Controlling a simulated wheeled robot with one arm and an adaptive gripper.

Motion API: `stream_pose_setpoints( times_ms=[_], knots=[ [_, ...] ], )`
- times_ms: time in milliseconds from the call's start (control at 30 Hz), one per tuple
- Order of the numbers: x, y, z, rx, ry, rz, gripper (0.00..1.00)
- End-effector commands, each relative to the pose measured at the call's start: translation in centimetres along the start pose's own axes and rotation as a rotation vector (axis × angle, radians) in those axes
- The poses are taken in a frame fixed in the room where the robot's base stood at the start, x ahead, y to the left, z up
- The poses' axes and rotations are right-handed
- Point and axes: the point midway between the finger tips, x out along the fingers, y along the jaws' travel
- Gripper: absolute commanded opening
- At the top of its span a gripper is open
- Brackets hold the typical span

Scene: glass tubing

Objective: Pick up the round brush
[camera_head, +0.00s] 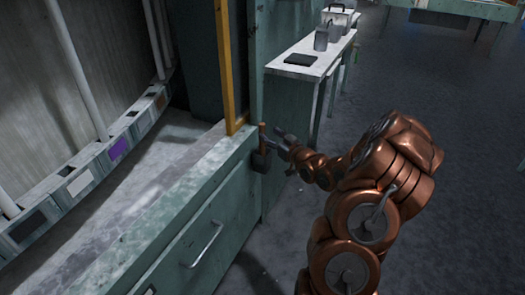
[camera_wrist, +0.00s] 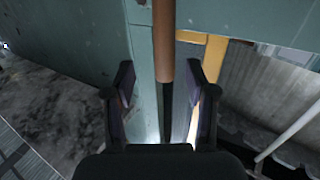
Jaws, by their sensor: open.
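The round brush (camera_head: 262,138) hangs upright at the end of the green cabinet, with a brown handle on top and a dark head below. In the wrist view its brown handle (camera_wrist: 164,40) comes down from the top edge, with a thin dark part below it. My gripper (camera_head: 276,142) is just right of the brush in the head view. In the wrist view my gripper (camera_wrist: 161,82) is open, one finger on each side of the brush, with gaps to both. I cannot tell how far the brush lies in depth. The brush head is not clearly visible there.
The green cabinet (camera_head: 190,225) with a drawer handle stands at the left, with a yellow post (camera_head: 226,70) at its corner. A narrow side table (camera_head: 305,48) behind carries a dark flat item (camera_head: 300,59) and metal containers (camera_head: 322,38). Open floor (camera_head: 455,150) lies at right.

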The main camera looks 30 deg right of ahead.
Motion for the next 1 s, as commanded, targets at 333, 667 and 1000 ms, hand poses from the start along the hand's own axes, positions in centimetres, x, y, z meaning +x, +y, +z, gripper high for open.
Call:
stream_pose_setpoints(
  times_ms=[333, 667, 1000],
  knots=[
    [3.4, -0.7, 0.1, 0.002, 0.002, -0.001, 0.56],
    [4.6, -0.5, 0.1, 0.001, 0.0, 0.001, 0.56],
    [4.6, -0.5, 0.1, 0.001, 0.0, 0.001, 0.37]
  ],
)
